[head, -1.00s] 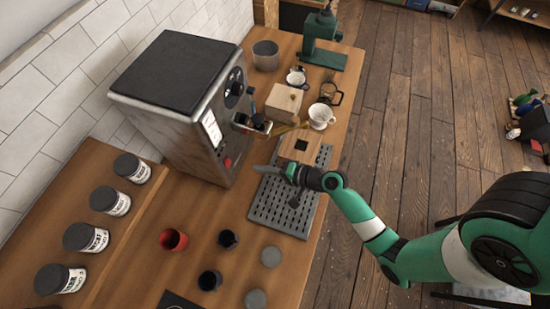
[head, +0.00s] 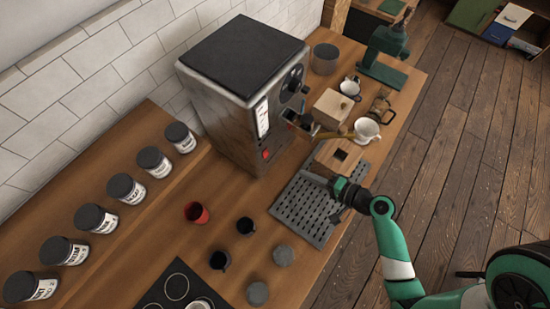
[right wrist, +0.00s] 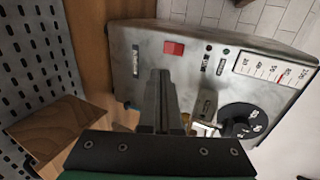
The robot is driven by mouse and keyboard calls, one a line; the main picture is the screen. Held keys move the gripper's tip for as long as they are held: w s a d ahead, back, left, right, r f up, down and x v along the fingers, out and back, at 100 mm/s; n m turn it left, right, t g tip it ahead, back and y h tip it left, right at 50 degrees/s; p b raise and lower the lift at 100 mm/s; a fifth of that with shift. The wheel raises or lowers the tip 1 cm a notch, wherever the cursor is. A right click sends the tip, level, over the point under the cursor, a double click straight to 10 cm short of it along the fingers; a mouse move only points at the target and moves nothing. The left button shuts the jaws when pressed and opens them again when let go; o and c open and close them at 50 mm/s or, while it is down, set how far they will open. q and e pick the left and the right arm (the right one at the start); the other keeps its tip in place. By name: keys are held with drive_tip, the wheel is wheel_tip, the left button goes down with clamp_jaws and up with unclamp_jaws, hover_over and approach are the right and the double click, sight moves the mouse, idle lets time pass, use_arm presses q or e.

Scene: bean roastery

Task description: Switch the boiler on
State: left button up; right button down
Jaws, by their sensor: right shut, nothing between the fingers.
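The boiler is a metal machine with a black top (head: 245,58) at the back wall, left of centre in the head view. A red switch (head: 266,153) sits low on its front. The switch also shows in the right wrist view (right wrist: 173,48), just beyond my fingertips. I cannot tell its on or off position. My right gripper (head: 306,175) is in front of the machine, over the slotted tray, pointing at its front panel. In the right wrist view its fingers (right wrist: 160,74) are shut and empty, apart from the switch. My left gripper is not in view.
A slotted drip tray (head: 298,208) lies under my right gripper. A wooden block (head: 322,163) and a white dripper (head: 366,130) stand beside it. A red cup (head: 196,213) and dark cups (head: 245,226) stand in front. Labelled jars (head: 125,187) line the left shelf.

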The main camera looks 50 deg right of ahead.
drive_tip(key=shift+s, duration=0.1)
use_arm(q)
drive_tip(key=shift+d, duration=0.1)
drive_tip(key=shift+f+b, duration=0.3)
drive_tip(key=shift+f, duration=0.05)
use_arm(e)
approach(266, 153)
drive_tip(key=w+f, duration=0.5)
drive_tip(key=shift+w+a, duration=0.2)
drive_tip(key=shift+w, duration=0.1)
